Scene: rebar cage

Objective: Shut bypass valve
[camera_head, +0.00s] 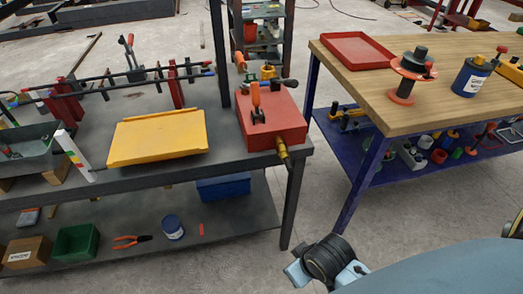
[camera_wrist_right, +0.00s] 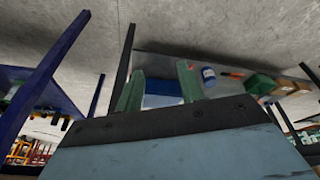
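A red valve box (camera_head: 272,122) sits at the right end of the dark grey workbench (camera_head: 222,184). An orange upright handle (camera_head: 256,95) stands on a black mount on its top. A brass fitting (camera_head: 284,152) sticks out at its front right corner. Black and orange parts show along its back edge. Which of these is the bypass valve I cannot tell. My right gripper shows in the right wrist view (camera_wrist_right: 161,72) with two green fingers apart and nothing between them. It is away from the box, and the box does not show in that view. My left gripper is not in view.
A yellow tray (camera_head: 158,138) lies left of the box, with clamps on a bar behind it. A dark post (camera_head: 220,50) rises behind the box. A wooden-topped table (camera_head: 440,95) stands at the right. Bare floor lies between the tables. The lower shelf holds a blue bin (camera_head: 223,187).

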